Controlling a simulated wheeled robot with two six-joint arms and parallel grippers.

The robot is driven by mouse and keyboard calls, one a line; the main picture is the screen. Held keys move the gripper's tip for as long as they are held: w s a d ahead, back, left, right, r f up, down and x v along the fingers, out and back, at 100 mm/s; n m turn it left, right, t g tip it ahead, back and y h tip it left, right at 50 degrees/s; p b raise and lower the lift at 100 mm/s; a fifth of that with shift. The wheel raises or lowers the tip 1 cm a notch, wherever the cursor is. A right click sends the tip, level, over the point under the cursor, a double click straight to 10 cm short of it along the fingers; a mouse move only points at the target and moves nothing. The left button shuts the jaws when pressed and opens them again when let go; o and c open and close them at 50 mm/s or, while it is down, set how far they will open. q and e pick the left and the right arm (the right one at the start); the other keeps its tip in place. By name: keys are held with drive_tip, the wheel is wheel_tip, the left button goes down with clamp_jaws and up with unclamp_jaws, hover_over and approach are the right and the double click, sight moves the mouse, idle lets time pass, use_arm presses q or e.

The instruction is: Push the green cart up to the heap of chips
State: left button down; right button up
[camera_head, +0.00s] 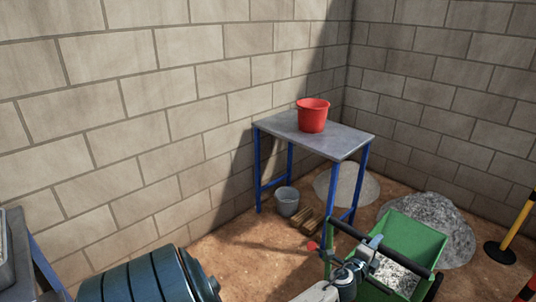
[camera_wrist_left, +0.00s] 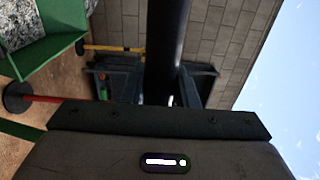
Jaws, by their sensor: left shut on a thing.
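The green cart (camera_head: 424,236) stands at the lower right of the head view, with grey chips (camera_head: 396,274) in its tray. Its black handle bar (camera_head: 345,231) runs across the near side. My left gripper (camera_head: 371,246) is shut on this bar. In the left wrist view the black bar (camera_wrist_left: 168,40) passes between the jaws (camera_wrist_left: 158,84), and the cart's green tray (camera_wrist_left: 62,38) shows at upper left. The heap of grey chips (camera_head: 440,215) lies on the floor just beyond the cart; the tray hides part of its near edge. My right gripper is not in view.
A blue-legged table (camera_head: 345,143) with a red bucket (camera_head: 312,116) stands left of the heap. Under it are a grey bucket (camera_head: 287,201), wood pieces (camera_head: 308,221) and a paler heap (camera_head: 350,186). A yellow post (camera_head: 517,224) stands at right. A ribbed drum (camera_head: 135,282) is at lower left.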

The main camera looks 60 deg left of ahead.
use_arm(q)
drive_tip(key=c, duration=1.3)
unclamp_jaws()
drive_tip(key=shift+w+f, duration=0.1)
drive_tip(key=shift+w, duration=0.05)
drive_tip(key=shift+o, duration=1.1)
drive_tip(key=shift+w+f, duration=0.1)
drive_tip(key=shift+w, duration=0.1)
drive_tip(key=shift+a, duration=0.1)
drive_tip(key=shift+r, duration=0.25)
drive_tip(key=shift+s, duration=0.3)
drive_tip(key=v, duration=1.1)
drive_tip(key=shift+s+d+b, duration=0.25)
drive_tip(key=shift+b, duration=0.2)
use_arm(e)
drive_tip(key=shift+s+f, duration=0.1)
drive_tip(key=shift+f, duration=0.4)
